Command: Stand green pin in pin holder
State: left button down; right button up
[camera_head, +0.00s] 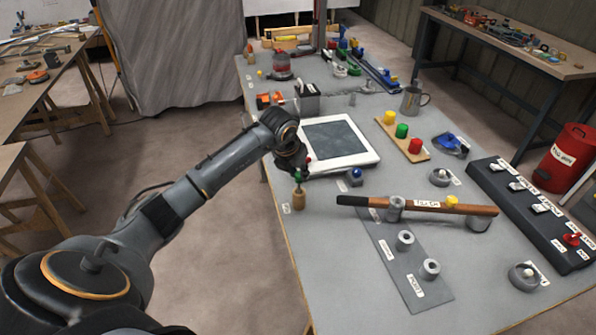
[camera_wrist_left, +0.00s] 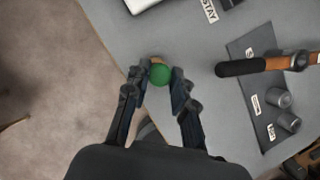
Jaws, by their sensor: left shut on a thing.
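The green pin has a round green head (camera_head: 299,176), which also shows in the left wrist view (camera_wrist_left: 160,74). My left gripper (camera_head: 302,169) is shut on the green pin near the table's left edge; its fingers (camera_wrist_left: 159,80) stand on either side of the head in the wrist view. A small wooden cylinder (camera_head: 299,200), likely the pin holder, stands upright on the table directly below the pin. In the wrist view a bit of wood (camera_wrist_left: 155,60) shows behind the green head. I cannot tell whether the pin's lower end is inside the wood or above it. My right gripper is not in view.
A white-framed dark panel (camera_head: 340,138) lies behind the gripper. A blue-topped grey block (camera_head: 356,177) stands to its right. A long dark-handled bar (camera_head: 430,206) lies across a grey plate (camera_head: 415,270) with ring-shaped cups. The table's front-left area is bare.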

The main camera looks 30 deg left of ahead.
aim_at(297, 179)
pick_arm(q)
jog(key=shift+f+b, duration=0.5)
jog(key=shift+f, duration=0.25)
dwell(0.3)
jog(key=shift+f+b, duration=1.1)
jog(key=shift+f, duration=0.2)
dwell(0.4)
jog(key=c, duration=0.6)
grip_release()
jog(key=shift+c, duration=0.2)
jog(key=shift+r, duration=0.1)
jog(key=shift+r+p, duration=2.55)
jog(key=shift+r, duration=1.4)
